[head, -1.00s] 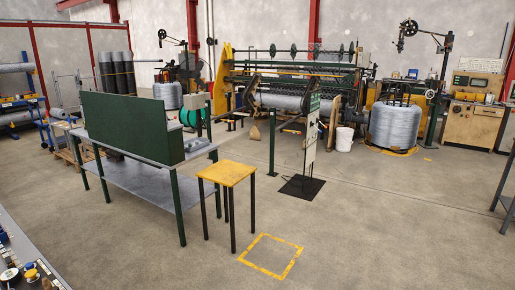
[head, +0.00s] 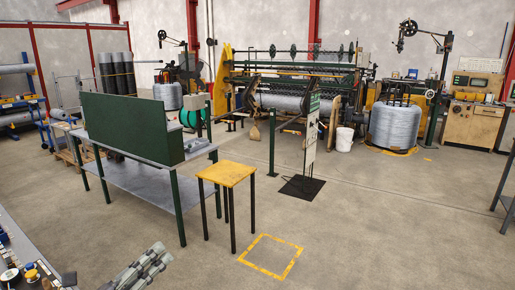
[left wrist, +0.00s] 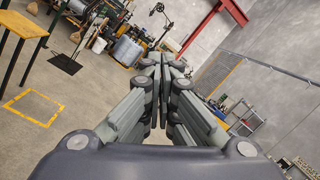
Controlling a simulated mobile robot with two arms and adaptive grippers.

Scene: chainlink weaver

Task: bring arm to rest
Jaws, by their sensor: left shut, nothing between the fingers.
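My left gripper (head: 160,254) shows at the bottom of the head view, left of centre, over bare floor, with its grey fingers pointing up and to the right. In the left wrist view its fingers (left wrist: 165,64) meet at the tips, and nothing sits between them. The gripper is shut and empty. It touches nothing that I can see. My right gripper is in neither view.
A workbench (head: 140,182) with a green back panel stands at left. A yellow-topped stool (head: 228,174) is beside it, near a yellow floor square (head: 270,258). A table edge with small parts (head: 28,262) is at lower left.

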